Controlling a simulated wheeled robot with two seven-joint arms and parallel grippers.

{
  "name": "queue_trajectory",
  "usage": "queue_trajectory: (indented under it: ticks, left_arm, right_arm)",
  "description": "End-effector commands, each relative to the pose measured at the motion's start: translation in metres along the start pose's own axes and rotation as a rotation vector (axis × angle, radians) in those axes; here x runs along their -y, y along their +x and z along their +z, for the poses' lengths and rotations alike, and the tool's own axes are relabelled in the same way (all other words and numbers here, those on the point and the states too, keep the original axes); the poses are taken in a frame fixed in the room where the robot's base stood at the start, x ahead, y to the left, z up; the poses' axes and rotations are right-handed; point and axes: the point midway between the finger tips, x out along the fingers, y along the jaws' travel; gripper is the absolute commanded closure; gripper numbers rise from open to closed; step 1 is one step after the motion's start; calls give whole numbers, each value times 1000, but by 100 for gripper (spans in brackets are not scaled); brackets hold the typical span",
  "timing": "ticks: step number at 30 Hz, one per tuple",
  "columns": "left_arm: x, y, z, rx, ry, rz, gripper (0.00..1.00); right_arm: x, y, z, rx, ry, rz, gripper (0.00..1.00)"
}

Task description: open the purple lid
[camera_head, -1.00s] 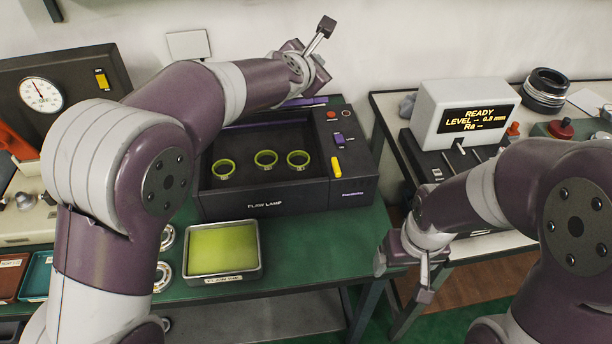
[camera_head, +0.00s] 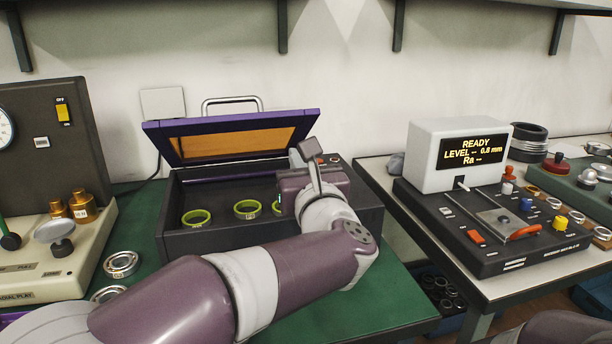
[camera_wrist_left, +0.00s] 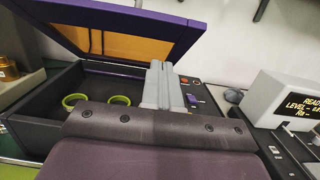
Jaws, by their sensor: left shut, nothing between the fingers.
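The purple lid (camera_head: 232,120) stands raised and tilted above the dark lamp box (camera_head: 205,243), showing its orange inner panel. A metal handle (camera_head: 232,101) shows behind its top edge. In the left wrist view the lid (camera_wrist_left: 150,18) also stands up behind the box. My left gripper (camera_head: 308,155) is at the box's right part, in front of the lid's right end; its fingers are shut and empty. In the left wrist view the closed fingers (camera_wrist_left: 158,85) overlap the box's right side. Whether they touch the lid or box, I cannot tell. My right gripper is out of view.
Green rings (camera_head: 246,209) lie inside the box, one partly hidden by my left arm. Steel bearings (camera_head: 121,264) lie on the green table at left. A gauge station with a READY display (camera_head: 472,149) stands on the right table. A white wall is close behind.

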Motion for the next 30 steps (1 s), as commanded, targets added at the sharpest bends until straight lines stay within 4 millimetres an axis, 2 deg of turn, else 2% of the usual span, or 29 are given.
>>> queue_trajectory:
  ticks: [4, 10, 15, 25, 30]
  left_arm:
    - [-1, 32, 0, 0, 2, 3, 100]
    - [0, 53, 22, 1, -1, 0, 100]
    - [0, 59, 28, 1, 1, -1, 100]
    - [0, 60, 29, 0, 1, -2, 100]
    - [0, 64, 39, -16, 1, -1, 100]
  right_arm:
    - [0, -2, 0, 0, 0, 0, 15]
    - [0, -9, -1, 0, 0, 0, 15]
    - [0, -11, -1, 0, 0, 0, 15]
    - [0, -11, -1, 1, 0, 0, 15]
    - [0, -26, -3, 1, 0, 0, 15]
